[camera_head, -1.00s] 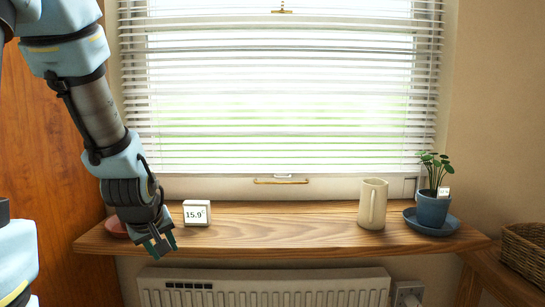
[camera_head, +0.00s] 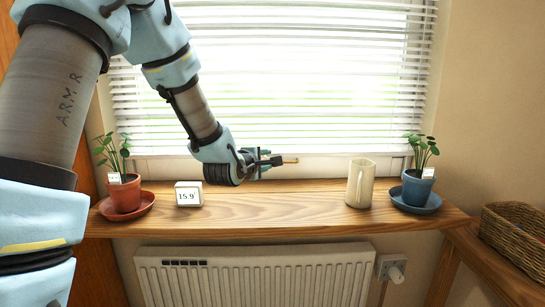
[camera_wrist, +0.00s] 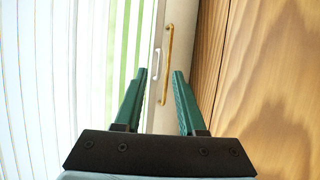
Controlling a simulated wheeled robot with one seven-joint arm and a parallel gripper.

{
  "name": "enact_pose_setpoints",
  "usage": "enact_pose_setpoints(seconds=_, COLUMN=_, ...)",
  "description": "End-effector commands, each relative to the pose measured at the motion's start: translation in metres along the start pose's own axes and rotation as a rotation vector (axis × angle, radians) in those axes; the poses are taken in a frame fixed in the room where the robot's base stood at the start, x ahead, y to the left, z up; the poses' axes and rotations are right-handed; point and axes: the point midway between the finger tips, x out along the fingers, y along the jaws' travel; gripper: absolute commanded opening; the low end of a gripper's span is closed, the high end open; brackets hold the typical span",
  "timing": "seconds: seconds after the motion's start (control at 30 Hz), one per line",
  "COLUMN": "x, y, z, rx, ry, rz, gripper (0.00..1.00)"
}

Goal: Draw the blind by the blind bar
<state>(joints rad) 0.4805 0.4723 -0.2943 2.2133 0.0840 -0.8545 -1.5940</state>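The white slatted blind (camera_head: 270,75) hangs over most of the window, and its lower slats reach close to the sill. A brass bar (camera_head: 290,160) shows below it, partly hidden by my gripper (camera_head: 268,162). In the wrist view, the brass bar (camera_wrist: 167,65) stands out from the pale strip below the blind (camera_wrist: 60,70). A small white handle (camera_wrist: 157,62) lies beside it, on the blind side. My gripper (camera_wrist: 160,72) is open and empty, with both the handle and the bar seen between its green fingers. Contact cannot be made out.
The wooden sill (camera_head: 270,210) runs just below my gripper. A radiator (camera_head: 255,280) is below.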

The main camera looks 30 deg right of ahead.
Motion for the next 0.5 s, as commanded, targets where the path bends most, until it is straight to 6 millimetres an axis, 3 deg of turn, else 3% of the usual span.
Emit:
enact_pose_setpoints(seconds=0.2, x=0.037, y=0.001, z=0.0, rx=0.0, ry=0.0, rz=-0.003, gripper=0.4)
enact_pose_setpoints(seconds=0.5, x=0.057, y=0.0, z=-0.001, rx=0.001, ry=0.001, rz=-0.001, gripper=0.4)
